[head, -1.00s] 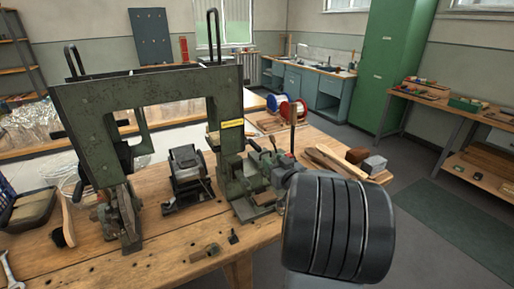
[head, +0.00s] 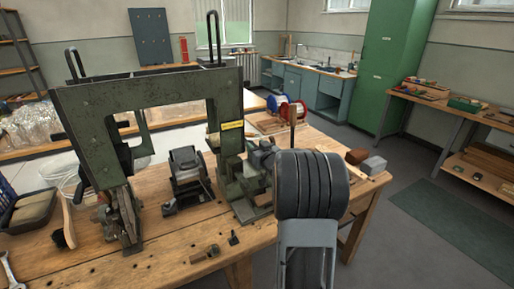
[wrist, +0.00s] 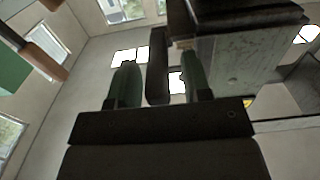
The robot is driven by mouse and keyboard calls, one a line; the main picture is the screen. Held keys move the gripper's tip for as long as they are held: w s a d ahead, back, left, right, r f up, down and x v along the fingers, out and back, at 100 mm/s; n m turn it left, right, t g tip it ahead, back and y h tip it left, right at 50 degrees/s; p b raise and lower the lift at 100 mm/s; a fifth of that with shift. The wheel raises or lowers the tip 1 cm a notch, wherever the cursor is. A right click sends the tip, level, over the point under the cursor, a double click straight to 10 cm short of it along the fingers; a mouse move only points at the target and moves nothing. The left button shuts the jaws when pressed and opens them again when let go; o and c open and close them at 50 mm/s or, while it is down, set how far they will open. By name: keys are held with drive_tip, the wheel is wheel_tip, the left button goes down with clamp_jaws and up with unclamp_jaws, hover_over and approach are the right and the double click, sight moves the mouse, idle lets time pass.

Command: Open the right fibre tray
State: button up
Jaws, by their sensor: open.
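The green press frame (head: 150,92) stands on the wooden bench. At the foot of its right column is a grey-green metal assembly (head: 245,188), partly hidden by my dark ribbed arm link. I cannot clearly pick out the right fibre tray there. My gripper is hidden in the head view. In the wrist view, my gripper (wrist: 157,64) has its two green fingers apart. A dark upright bar (wrist: 157,62) shows between them; I cannot tell whether it touches either finger.
A small dark machine (head: 186,178) stands under the frame's opening. Wooden and grey blocks (head: 372,166) lie at the bench's right end. A brush (head: 67,222) and a spanner (head: 8,270) lie at the left.

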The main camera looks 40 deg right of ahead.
clamp_jaws()
idle(0.3)
